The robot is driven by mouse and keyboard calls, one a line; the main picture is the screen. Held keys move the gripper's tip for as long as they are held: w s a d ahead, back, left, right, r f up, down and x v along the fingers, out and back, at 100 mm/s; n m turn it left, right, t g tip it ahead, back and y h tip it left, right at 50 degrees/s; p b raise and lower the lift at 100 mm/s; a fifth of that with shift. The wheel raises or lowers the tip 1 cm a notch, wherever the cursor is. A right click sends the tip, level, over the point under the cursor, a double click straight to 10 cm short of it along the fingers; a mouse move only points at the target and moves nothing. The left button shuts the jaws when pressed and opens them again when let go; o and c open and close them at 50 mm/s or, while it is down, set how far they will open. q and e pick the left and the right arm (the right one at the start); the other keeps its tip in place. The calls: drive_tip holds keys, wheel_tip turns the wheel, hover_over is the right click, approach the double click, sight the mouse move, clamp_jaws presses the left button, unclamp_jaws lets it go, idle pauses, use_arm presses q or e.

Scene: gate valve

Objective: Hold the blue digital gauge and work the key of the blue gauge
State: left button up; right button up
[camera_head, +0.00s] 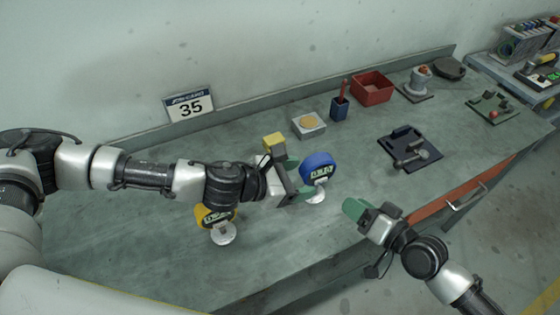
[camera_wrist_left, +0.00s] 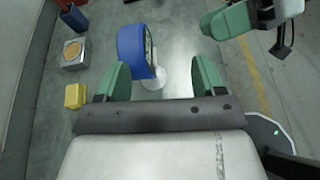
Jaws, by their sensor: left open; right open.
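The blue digital gauge (camera_head: 317,168) stands on the bench on a pale round foot, with its display facing the front edge. My left gripper (camera_head: 297,179) is open right beside it, on its left. In the left wrist view the blue gauge (camera_wrist_left: 134,50) is ahead of the open green fingers (camera_wrist_left: 158,82), a little left of their middle, and not between their pads. My right gripper (camera_head: 368,211) is over the bench's front edge, right of the gauge and apart from it. It also shows at the top right of the left wrist view (camera_wrist_left: 235,20). The gauge's key cannot be made out.
A yellow gauge (camera_head: 215,214) stands below my left forearm. A yellow block (camera_head: 274,142) is behind my left gripper. An orange drawer (camera_head: 460,196) is at the front.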

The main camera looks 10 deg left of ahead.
sight(310, 162)
use_arm(q)
drive_tip(key=w+a, duration=0.3)
drive_tip(key=a, duration=0.1)
drive_tip(key=shift+n, duration=0.4)
drive_tip(key=x, duration=1)
drive_tip(key=shift+s+d+r, duration=0.1)
drive_tip(key=shift+d+r, duration=0.2)
drive_tip(key=shift+d, duration=0.15)
drive_tip(key=c, duration=1.2)
drive_tip(key=shift+c, duration=0.2)
use_arm(e)
clamp_jaws()
